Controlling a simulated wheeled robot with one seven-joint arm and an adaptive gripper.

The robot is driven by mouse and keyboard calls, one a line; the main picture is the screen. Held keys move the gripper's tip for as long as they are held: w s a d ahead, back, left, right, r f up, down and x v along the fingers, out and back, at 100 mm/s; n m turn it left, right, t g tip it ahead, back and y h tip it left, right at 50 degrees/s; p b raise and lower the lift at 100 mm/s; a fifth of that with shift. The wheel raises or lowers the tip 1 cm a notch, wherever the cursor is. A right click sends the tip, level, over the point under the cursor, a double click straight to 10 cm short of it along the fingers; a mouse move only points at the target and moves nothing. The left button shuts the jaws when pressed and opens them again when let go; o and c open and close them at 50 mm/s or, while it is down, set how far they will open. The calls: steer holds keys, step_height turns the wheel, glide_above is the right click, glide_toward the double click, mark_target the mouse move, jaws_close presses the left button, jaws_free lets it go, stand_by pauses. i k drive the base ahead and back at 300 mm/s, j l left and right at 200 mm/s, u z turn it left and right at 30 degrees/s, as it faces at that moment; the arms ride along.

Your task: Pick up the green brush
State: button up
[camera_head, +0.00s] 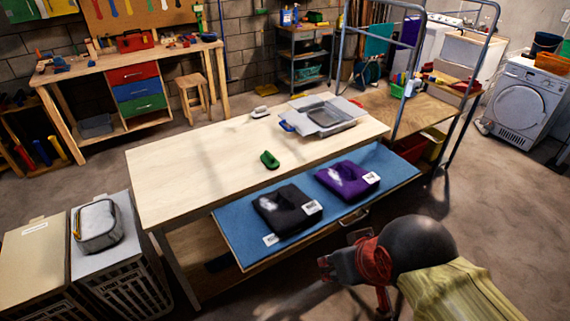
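The green brush (269,159) lies on the pale wooden tabletop (190,165), near the middle of its front edge. It is small in view, and nothing covers it. My arm comes in from the lower right. My gripper (350,272) is in front of the table, at the lower right of the brush and well apart from it. Its fingers are dark and partly hidden by my wrist, so I cannot tell whether they are open or shut.
A blue drawer or shelf (340,210) juts out below the tabletop, holding folded black (285,208) and purple (347,180) cloths. A grey tray (325,115) and a small iron-like item (260,112) sit farther back on the table. Hampers (125,270) stand at left.

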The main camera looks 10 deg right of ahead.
mark_target(272, 163)
steer(key=i+j+z, duration=0.2)
steer(key=i+j, duration=0.2)
steer(key=j, duration=0.2)
steer(key=i+j+z, duration=0.15)
steer(key=j, duration=0.15)
steer(key=i+j+z, duration=0.2)
steer(key=j, duration=0.45)
steer(key=i+j+z, duration=0.1)
steer(key=i+j, duration=0.15)
steer(key=i+j+z, duration=0.15)
steer(key=j, duration=0.35)
steer(key=i+j+z, duration=0.1)
steer(key=i+j, duration=0.05)
steer(key=j, duration=0.1)
